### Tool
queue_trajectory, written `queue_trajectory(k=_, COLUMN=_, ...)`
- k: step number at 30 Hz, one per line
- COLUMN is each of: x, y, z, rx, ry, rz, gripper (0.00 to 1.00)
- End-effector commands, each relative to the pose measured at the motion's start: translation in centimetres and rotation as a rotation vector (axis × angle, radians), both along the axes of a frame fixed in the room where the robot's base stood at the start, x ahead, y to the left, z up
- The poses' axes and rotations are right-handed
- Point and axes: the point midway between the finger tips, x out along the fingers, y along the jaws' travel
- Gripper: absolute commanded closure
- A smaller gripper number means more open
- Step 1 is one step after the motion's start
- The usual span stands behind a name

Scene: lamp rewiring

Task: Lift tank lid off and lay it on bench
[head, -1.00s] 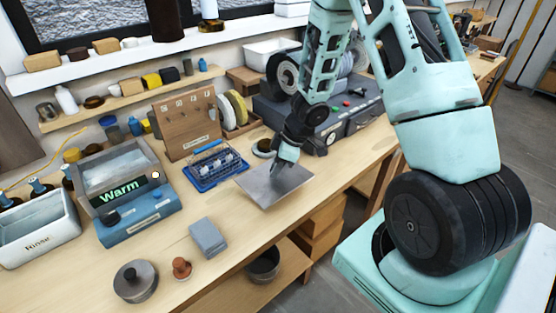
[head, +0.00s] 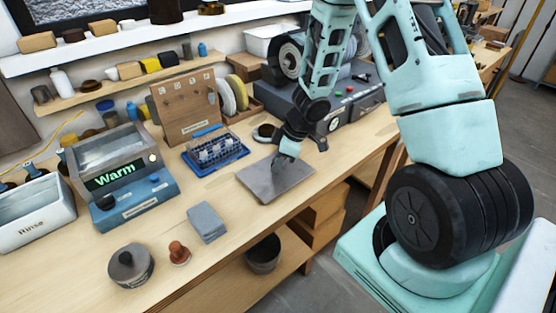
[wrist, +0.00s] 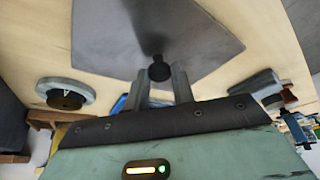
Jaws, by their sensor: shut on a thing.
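The tank lid (head: 262,187) is a flat grey plate, held level at or just above the bench (head: 225,258), right of the blue rack. I cannot tell whether it touches the wood. My gripper (head: 287,161) is above it, pointing down. In the wrist view the lid (wrist: 105,40) fills the upper middle, and its dark knob (wrist: 159,70) sits between the tips of my gripper (wrist: 160,78), which is shut on it. The tank (head: 118,165), with a lit "Warm" display, stands uncovered at the left.
A blue wire rack (head: 215,150) stands close behind the lid. A grey block (head: 206,222), a round metal pot (head: 131,265) and a small brown knob-shaped piece (head: 179,252) stand nearer the front. A dark machine box (head: 345,110) is behind right. Bench between block and lid is clear.

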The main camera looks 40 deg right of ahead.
Motion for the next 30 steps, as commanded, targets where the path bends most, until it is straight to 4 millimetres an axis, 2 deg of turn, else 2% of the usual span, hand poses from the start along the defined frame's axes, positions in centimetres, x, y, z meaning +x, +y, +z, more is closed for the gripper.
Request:
queue_trajectory(k=16, x=0.01, y=0.01, z=-0.49, rx=0.000, ry=0.000, rz=0.001, gripper=1.00)
queue_trajectory(k=17, x=0.01, y=0.01, z=-0.45, rx=0.000, ry=0.000, rz=0.001, gripper=0.70)
queue_trajectory(k=19, x=0.02, y=0.00, z=-0.43, rx=0.000, ry=0.000, rz=0.001, gripper=0.51)
queue_trajectory(k=30, x=-0.10, y=-0.14, z=0.11, rx=-0.001, ry=-0.001, rz=0.000, gripper=0.50)
